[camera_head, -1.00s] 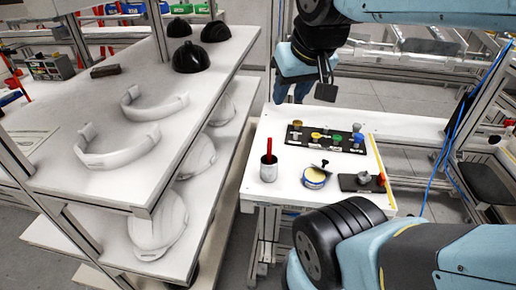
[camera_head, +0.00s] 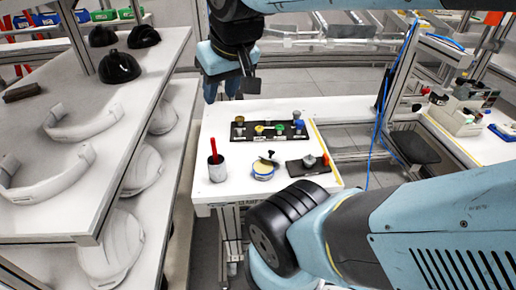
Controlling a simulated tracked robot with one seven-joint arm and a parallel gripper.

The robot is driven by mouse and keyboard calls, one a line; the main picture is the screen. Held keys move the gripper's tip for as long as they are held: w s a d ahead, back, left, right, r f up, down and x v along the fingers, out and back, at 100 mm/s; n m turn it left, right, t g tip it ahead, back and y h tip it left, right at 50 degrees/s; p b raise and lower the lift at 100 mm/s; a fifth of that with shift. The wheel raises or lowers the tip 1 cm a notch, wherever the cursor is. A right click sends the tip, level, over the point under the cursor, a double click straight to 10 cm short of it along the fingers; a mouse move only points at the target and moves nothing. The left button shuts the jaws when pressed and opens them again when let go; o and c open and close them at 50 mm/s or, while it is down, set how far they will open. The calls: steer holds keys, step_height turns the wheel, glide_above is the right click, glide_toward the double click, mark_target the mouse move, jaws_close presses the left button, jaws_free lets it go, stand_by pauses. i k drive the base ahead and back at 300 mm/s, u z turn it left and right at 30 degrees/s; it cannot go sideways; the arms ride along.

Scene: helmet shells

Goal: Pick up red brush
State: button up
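The red brush (camera_head: 213,146) stands in a grey-white cup (camera_head: 217,170) at the left front of the white table.
A black tray with coloured pots (camera_head: 239,139) lies behind the cup. A yellow-white tin (camera_head: 263,171) and a dark plate with small parts (camera_head: 296,168) stand to its right. A shelf with helmet shells (camera_head: 120,66) stands left. My arm crosses the front right.

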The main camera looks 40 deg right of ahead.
mark_target(212, 140)
steer(key=z, duration=0.8)
steer(key=k, duration=1.35)
steer(key=u, duration=0.4)
